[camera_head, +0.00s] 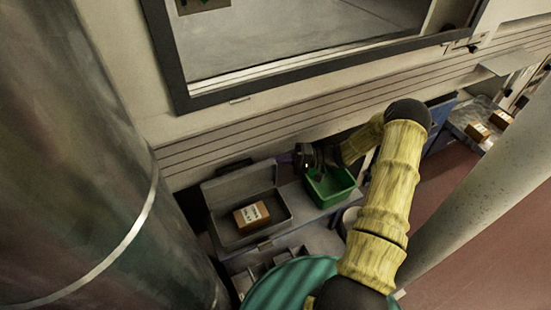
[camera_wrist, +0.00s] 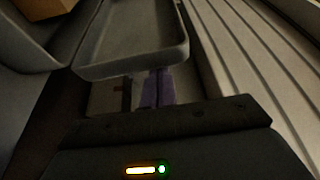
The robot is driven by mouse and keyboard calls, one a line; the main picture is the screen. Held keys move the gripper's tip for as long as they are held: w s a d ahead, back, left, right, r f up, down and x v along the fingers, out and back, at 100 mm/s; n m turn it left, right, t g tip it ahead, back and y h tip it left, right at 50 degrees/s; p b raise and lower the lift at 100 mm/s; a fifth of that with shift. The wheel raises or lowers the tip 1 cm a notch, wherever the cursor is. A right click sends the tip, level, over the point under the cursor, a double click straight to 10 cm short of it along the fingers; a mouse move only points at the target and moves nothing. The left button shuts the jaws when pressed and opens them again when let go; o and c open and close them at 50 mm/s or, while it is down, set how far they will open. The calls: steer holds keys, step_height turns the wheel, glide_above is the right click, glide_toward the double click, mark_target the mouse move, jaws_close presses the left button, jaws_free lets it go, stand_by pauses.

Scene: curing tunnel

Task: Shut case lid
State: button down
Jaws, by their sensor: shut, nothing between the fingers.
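A grey case (camera_head: 283,222) stands on a bench below the wall, with a brown box (camera_head: 251,215) with a white label inside it. Its grey lid (camera_head: 238,184) is open, raised at the wall side. My gripper (camera_head: 286,158) is just right of the lid, pointing left. In the wrist view, the hollow inner side of the lid (camera_wrist: 135,62) is ahead, and the brown box (camera_wrist: 42,8) is at the upper left. My purple fingers (camera_wrist: 158,88) are closed together and empty, close to the lid's near edge; I cannot tell if they touch it.
A green bin (camera_head: 329,187) stands right of the case, below my wrist. A slatted wall (camera_head: 230,125) runs behind the bench and close on the right of the wrist view (camera_wrist: 245,60). A large metal cylinder (camera_head: 95,170) stands at the left, and grey trays (camera_head: 262,268) sit in front.

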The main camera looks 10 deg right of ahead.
steer(key=shift+s+d+r+n+y+p, duration=0.15)
steer(key=shift+s+n, duration=0.35)
steer(key=shift+s, duration=0.25)
steer(key=shift+s+d+r+n+y+p, duration=0.1)
steer(key=shift+s+n+y+p, duration=0.05)
steer(key=shift+s+n, duration=0.45)
steer(key=shift+s+f, duration=0.1)
steer(key=shift+s, duration=0.05)
steer(key=shift+d+f, duration=0.15)
steer(key=shift+d, duration=0.45)
steer(key=b, duration=0.3)
glide_toward(276, 167)
steer(key=shift+d+f, duration=0.65)
steer(key=shift+d, duration=0.2)
